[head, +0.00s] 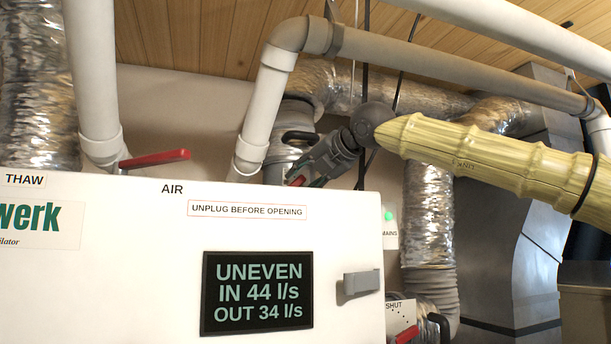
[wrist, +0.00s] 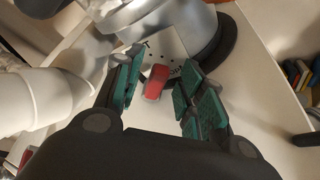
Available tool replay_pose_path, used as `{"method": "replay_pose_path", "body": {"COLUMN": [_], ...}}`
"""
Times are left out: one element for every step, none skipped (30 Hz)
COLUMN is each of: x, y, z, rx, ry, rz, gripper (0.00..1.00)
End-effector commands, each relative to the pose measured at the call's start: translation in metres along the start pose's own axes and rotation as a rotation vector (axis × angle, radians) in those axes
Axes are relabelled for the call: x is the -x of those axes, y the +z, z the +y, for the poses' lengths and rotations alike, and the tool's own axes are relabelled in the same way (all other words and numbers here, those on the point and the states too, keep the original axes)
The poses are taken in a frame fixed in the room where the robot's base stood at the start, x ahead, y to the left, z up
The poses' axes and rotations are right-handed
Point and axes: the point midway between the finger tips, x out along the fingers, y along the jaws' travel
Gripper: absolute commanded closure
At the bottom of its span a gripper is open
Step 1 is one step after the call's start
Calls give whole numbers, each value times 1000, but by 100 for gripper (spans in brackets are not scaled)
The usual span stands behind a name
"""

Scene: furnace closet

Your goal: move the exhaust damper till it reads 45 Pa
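My gripper (head: 297,180) reaches down behind the top edge of the white ventilator box, beside a silver duct. In the wrist view my gripper (wrist: 163,95) is open, with green-padded fingers on either side of a red damper handle (wrist: 156,82). Gaps show between handle and pads. The handle lies by a white plate (wrist: 165,50) with dots and partly hidden lettering, at the foot of a silver duct. Which damper is the exhaust one is not readable. The display (head: 257,293) reads "UNEVEN, IN 44 l/s, OUT 34 l/s"; no Pa figure shows.
The white box (head: 120,270) fills the lower left. Another red handle (head: 155,158) sits on a white pipe at left. A third red handle (head: 407,334) is by a "SHUT" plate at lower right. Pipes (head: 440,65) cross above my arm; foil ducts (head: 428,215) stand behind.

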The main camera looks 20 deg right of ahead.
Motion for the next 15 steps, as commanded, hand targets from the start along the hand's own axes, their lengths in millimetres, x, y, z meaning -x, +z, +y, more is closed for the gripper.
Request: {"method": "replay_pose_path", "body": {"x": [0, 0, 0, 0, 0, 0, 0, 0, 0, 0, 0, 0, 0, 0, 0], "y": [0, 0, 0, 0, 0, 0, 0, 0, 0, 0, 0, 0, 0, 0, -1], "z": [0, 0, 0, 0, 0, 0, 0, 0, 0, 0, 0, 0, 0, 0, -1], "rx": [0, 0, 0, 0, 0, 0, 0, 0, 0, 0, 0, 0, 0, 0, -2], "ry": [0, 0, 0, 0, 0, 0, 0, 0, 0, 0, 0, 0, 0, 0, 0], "rz": [0, 0, 0, 0, 0, 0, 0, 0, 0, 0, 0, 0, 0, 0, 0], "gripper": [61, 61, 61, 63, 68, 75, 81, 86, 94, 99, 100, 100, 100, 100, 100]}}
